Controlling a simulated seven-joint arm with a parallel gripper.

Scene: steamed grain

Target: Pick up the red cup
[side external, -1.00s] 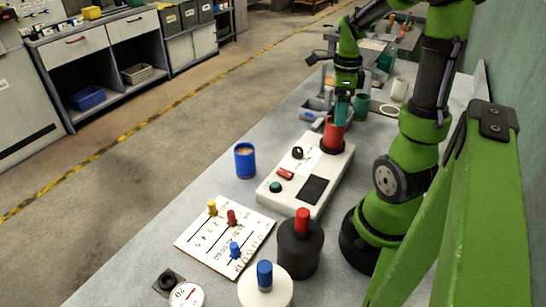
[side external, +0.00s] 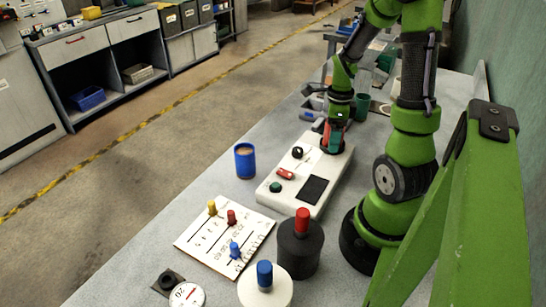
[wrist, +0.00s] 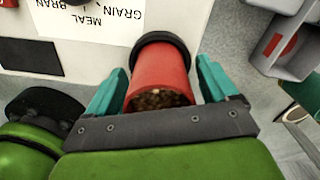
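The red cup (side external: 327,134) stands on the black round seat at the far end of the white device (side external: 309,174). In the wrist view the red cup (wrist: 160,72) holds brown grainy contents, and the black ring shows at its base. My gripper (side external: 335,133) is down at the cup, partly hiding it. In the wrist view my gripper (wrist: 162,83) has one teal finger on each side of the cup. The fingers are apart, with a narrow gap visible between each finger and the cup wall.
A blue cup (side external: 245,160) stands left of the device. A white board with coloured pegs (side external: 225,238), a black jar (side external: 300,246) and a white jar (side external: 265,286) stand nearer the camera. Grey bins (wrist: 290,42) lie close to the cup. Bare bench shows left of the device.

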